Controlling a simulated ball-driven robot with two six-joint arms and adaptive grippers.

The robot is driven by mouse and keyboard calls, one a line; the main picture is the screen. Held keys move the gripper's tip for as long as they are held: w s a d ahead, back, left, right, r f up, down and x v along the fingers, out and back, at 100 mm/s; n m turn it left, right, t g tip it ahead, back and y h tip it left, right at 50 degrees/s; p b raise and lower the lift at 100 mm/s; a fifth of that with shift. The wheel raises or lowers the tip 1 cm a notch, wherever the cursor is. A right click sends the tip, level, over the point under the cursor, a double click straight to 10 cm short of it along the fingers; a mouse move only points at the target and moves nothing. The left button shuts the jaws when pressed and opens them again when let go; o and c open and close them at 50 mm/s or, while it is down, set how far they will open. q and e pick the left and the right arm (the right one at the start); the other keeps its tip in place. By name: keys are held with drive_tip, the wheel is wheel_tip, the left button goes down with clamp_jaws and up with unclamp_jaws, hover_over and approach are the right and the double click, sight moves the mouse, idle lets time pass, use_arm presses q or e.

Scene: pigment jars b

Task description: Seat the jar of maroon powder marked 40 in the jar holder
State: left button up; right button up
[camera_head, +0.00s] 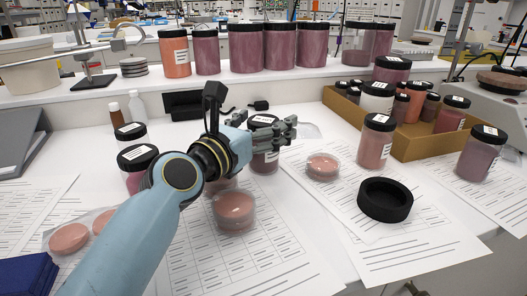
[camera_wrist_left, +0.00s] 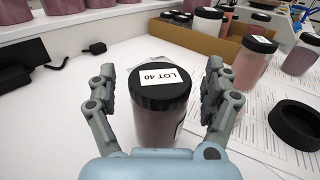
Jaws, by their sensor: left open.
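The jar marked LOT 40 (camera_wrist_left: 158,88) has a black lid with a white label and a dull maroon body. It stands upright on the table, and in the head view its body (camera_head: 265,163) is partly hidden by my gripper. My left gripper (camera_head: 284,130) is open, with one finger on each side of the jar in the wrist view; I cannot tell whether either touches it. The jar holder, a black open ring (camera_head: 385,200), lies empty on papers to the right. It also shows in the left wrist view (camera_wrist_left: 297,125). My right gripper is not in view.
A pinkish jar (camera_head: 375,145) stands behind the holder and a purple jar (camera_head: 479,157) to its right. A cardboard tray (camera_head: 425,147) of jars is beyond. Petri dishes (camera_head: 322,166) (camera_head: 234,208) lie near the gripper. More jars (camera_head: 135,162) stand left.

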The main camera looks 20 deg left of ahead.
use_arm(q)
drive_tip(key=shift+c, duration=0.4)
drive_tip(key=shift+c, duration=1.1)
clamp_jaws()
drive_tip(key=shift+r, duration=0.1)
